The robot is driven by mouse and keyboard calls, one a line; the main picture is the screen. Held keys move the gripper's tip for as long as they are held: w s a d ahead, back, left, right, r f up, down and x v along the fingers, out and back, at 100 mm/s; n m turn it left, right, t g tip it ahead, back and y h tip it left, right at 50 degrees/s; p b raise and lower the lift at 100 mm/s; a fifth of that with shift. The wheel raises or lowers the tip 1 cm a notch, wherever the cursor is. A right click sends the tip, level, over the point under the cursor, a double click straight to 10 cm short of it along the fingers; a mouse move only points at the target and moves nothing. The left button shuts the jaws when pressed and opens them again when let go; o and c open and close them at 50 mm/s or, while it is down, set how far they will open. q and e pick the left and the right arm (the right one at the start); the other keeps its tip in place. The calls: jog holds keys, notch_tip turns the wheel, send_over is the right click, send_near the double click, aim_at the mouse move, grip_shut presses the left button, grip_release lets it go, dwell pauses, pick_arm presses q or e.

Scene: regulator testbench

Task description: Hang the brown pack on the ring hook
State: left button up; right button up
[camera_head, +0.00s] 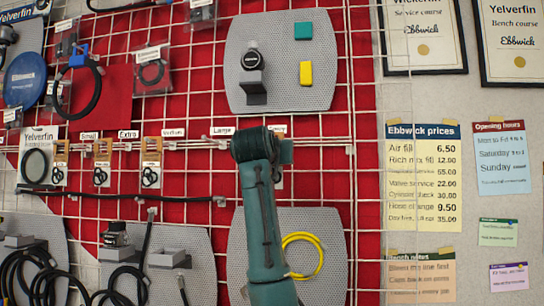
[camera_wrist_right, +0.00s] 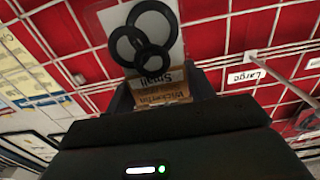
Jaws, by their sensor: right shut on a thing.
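My right gripper (camera_head: 284,151) is raised in front of the wire grid wall, at the label rail. It is shut on the brown pack, whose brown header (camera_wrist_right: 162,88) reads "Small" upside down in the right wrist view. Clear film with several black rings (camera_wrist_right: 146,36) extends from the header. My left gripper is not in view.
Brown packs hang left at Small (camera_head: 61,150), Extra (camera_head: 102,150) and Medium (camera_head: 151,150). The Large label (camera_head: 222,131) is just left of my gripper, also in the right wrist view (camera_wrist_right: 247,75). Grey panels (camera_head: 232,85) sit above and below. A yellow hose (camera_head: 318,257) hangs lower right.

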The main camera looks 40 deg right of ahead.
jog(key=o, duration=1)
jog(key=shift+o, duration=0.2)
jog(key=shift+s+a, duration=0.3)
jog(key=shift+a, duration=0.1)
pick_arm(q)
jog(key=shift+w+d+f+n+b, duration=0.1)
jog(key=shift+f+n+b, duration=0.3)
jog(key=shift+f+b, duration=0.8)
pick_arm(e)
jog(key=v, duration=1.2)
jog(key=shift+b, duration=0.3)
